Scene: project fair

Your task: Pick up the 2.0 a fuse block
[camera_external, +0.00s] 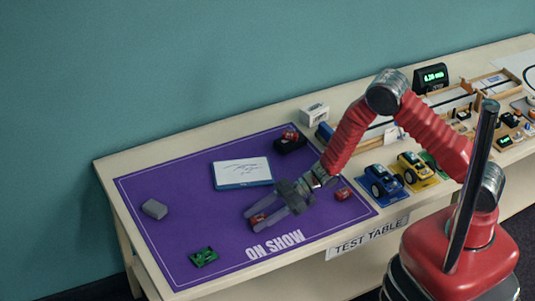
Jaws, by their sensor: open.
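Several small red blocks are on or near the purple mat (185,195); their ratings are too small to read, so I cannot tell which is the 2.0 A fuse block. One red block (258,219) is at my gripper (255,218), between or just beneath the fingers and partly hidden by them. My gripper is open and reaches down and left over the mat. Another red block (343,194) lies on the mat to the right of my gripper. A third red piece (290,135) sits on a black object (291,145) at the mat's back edge.
A white and blue sketch tablet (242,172) lies behind my gripper. A grey block (154,209) and a green circuit board (204,256) are on the left and front of the mat. Blue (382,181) and yellow (413,167) toy cars stand to the right.

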